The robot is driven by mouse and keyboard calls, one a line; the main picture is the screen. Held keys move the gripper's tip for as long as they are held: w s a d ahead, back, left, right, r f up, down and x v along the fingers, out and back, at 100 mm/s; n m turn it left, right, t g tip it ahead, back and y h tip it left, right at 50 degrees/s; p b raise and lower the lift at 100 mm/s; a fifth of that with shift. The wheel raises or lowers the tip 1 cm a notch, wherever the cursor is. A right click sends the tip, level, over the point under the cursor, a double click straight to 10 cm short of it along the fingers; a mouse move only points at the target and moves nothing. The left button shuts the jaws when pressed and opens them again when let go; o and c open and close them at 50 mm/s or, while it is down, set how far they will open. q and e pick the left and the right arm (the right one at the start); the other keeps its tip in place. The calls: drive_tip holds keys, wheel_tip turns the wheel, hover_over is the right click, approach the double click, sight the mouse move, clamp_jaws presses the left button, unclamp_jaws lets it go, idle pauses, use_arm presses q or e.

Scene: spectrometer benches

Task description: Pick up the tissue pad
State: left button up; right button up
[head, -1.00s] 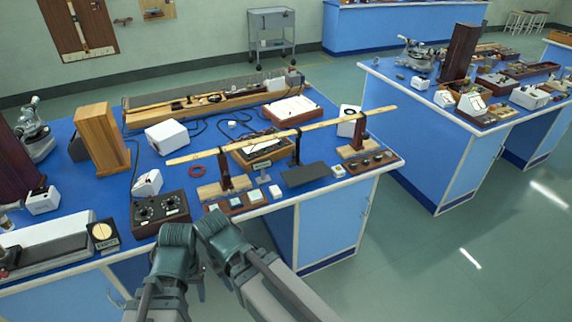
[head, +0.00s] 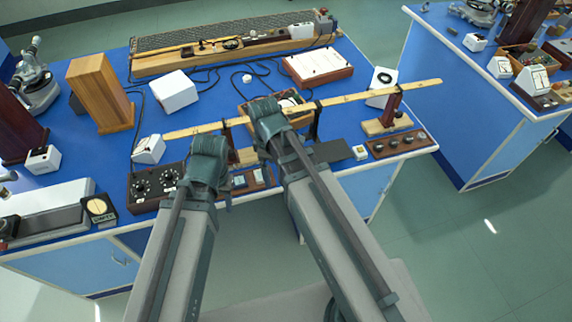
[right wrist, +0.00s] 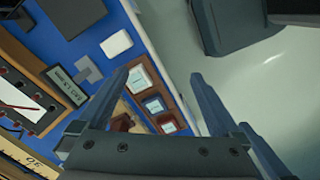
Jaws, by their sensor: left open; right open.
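A white, rounded square pad (right wrist: 116,44), which looks like the tissue pad, lies flat on the blue bench in the right wrist view. In the head view my right arm hides that spot. My right gripper (right wrist: 160,76) is open and empty, its fingers spread above a brown tray with pale squares (right wrist: 155,103); the pad lies just beyond the left fingertip in the picture. The right gripper also shows in the head view (head: 266,112), over the bench's front part. My left gripper (head: 208,150) is above the front edge by the black control box (head: 155,184); its fingertips are hidden.
A long wooden rule (head: 375,94) on stands crosses behind the grippers. A dark mat (head: 334,151), a knobbed block (head: 396,144) and a small label stand (right wrist: 63,86) are nearby. Open floor lies in front and to the right.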

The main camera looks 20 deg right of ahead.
drive_tip(key=w+d+r+n+p, duration=0.2)
drive_tip(key=w+d+r+n, duration=0.1)
drive_tip(key=w+d+n, duration=0.35)
drive_tip(key=shift+y, duration=0.3)
drive_tip(key=f+b, duration=0.5)
drive_tip(key=a+f+b, duration=0.1)
drive_tip(key=f+b, duration=0.2)
drive_tip(key=shift+s+f, duration=0.2)
drive_tip(key=shift+s, duration=0.05)
drive_tip(key=f+b, duration=0.1)
drive_tip(key=b, duration=0.1)
drive_tip(key=f+b, duration=0.1)
drive_tip(key=f, duration=0.1)
drive_tip(key=f+b, duration=0.2)
drive_tip(key=shift+w+f+b, duration=0.15)
drive_tip(key=shift+w+b, duration=0.15)
drive_tip(key=c, duration=1.4)
